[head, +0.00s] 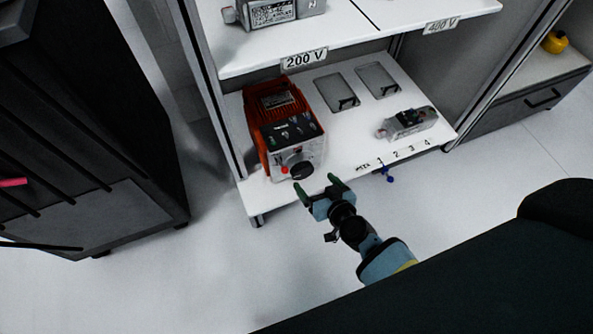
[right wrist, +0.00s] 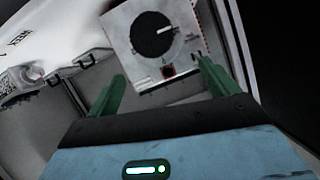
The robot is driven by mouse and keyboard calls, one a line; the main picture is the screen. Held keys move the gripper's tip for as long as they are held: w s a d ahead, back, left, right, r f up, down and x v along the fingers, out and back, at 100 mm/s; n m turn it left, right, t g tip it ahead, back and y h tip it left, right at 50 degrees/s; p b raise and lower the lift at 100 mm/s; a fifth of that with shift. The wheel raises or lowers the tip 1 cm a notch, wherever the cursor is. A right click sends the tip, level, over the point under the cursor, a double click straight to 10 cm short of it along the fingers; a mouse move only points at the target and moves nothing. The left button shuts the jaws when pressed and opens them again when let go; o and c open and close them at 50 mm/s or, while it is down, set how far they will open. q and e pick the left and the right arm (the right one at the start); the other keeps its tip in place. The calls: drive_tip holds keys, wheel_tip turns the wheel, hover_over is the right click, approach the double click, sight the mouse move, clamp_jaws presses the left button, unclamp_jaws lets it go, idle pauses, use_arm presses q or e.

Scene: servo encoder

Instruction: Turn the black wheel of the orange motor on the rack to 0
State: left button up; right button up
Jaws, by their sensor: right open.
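The orange motor (head: 271,110) stands at the left of the lower rack shelf, its pale front panel facing me. The black wheel (head: 301,170) is on that panel, beside a small red button (head: 284,170). In the right wrist view the black wheel (right wrist: 152,34) shows a white pointer line directed to the right and slightly up; the scale marks are too small to read. My right gripper (head: 315,186) is open and empty, just in front of the panel and apart from the wheel. Its green fingers (right wrist: 160,88) point toward the panel. My left gripper is not in view.
The white lower shelf (head: 350,135) also holds a grey device (head: 408,122) at right and two recessed handles. A "200 V" label (head: 304,58) marks the upper shelf (head: 340,28), which hangs above the motor. A dark cabinet (head: 80,120) stands at left; floor between is clear.

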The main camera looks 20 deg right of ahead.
sight(304, 173)
drive_tip(key=w+f+b, duration=0.1)
drive_tip(key=w+f, duration=0.1)
drive_tip(key=w+f+b, duration=0.2)
drive_tip(key=w, duration=0.1)
drive_tip(key=w+f+b, duration=0.1)
drive_tip(key=w, duration=0.1)
drive_tip(key=shift+w+a+f+b, duration=0.2)
drive_tip(key=shift+a+f+b, duration=0.15)
drive_tip(key=shift+f, duration=0.05)
drive_tip(key=shift+w, duration=0.4)
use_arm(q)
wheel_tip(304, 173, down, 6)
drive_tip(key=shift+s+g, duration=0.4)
use_arm(e)
drive_tip(key=c, duration=1)
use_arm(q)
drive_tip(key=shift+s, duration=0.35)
